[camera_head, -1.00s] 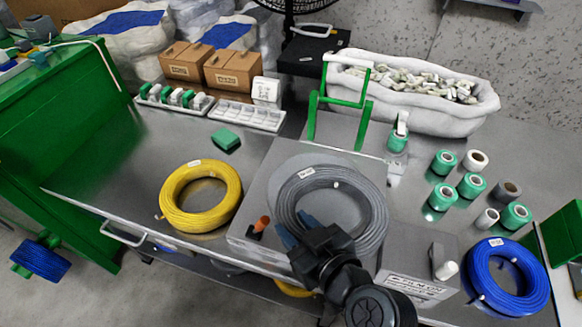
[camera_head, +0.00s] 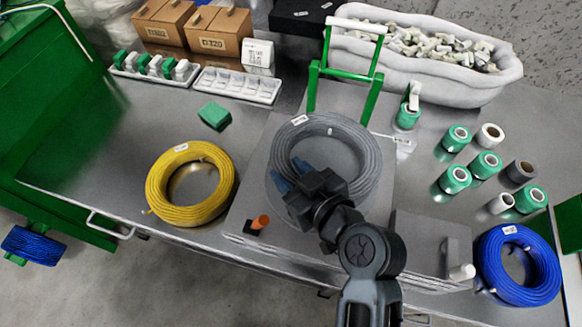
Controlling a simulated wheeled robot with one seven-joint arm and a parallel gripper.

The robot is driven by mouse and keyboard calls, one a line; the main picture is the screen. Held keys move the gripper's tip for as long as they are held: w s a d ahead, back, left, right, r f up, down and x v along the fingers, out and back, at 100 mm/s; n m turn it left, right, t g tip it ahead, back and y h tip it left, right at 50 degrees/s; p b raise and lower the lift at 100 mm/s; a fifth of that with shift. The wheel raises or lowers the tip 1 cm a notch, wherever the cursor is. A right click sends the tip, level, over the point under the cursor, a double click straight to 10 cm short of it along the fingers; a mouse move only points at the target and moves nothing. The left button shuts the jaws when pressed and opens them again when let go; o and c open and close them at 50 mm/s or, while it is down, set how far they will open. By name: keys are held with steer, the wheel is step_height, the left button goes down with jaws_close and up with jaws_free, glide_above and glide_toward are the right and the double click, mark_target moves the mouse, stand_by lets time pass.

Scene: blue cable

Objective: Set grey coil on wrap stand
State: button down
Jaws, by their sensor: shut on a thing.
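The grey coil (camera_head: 362,141) is a ring of grey cable with a white tag, over a flat grey plate (camera_head: 262,195) at the middle of the table. My gripper (camera_head: 283,175) is shut on the near left side of the grey coil. My arm hides part of the coil's near side. I cannot tell whether the coil touches the plate or hangs just above it. A green frame (camera_head: 371,95) with a white top roller stands behind the coil. I cannot tell which of these is the wrap stand.
A yellow coil (camera_head: 157,196) lies left and a blue coil (camera_head: 546,264) lies right. Several tape rolls (camera_head: 454,179) stand at the right. An orange-topped knob (camera_head: 260,222) is at the plate's front left. A grey block (camera_head: 430,245) sits right of my arm.

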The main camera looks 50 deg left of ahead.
steer(key=shift+f+b, duration=0.95)
steer(key=shift+f, duration=0.7)
steer(key=shift+f+b, duration=0.9)
steer(key=shift+b, duration=0.1)
steer(key=shift+w+r, duration=0.1)
steer(key=shift+r, duration=0.1)
steer(key=shift+f+b, duration=0.2)
steer(key=shift+b, duration=0.25)
steer(key=c, duration=1)
jaws_free()
steer(key=shift+o, duration=0.6)
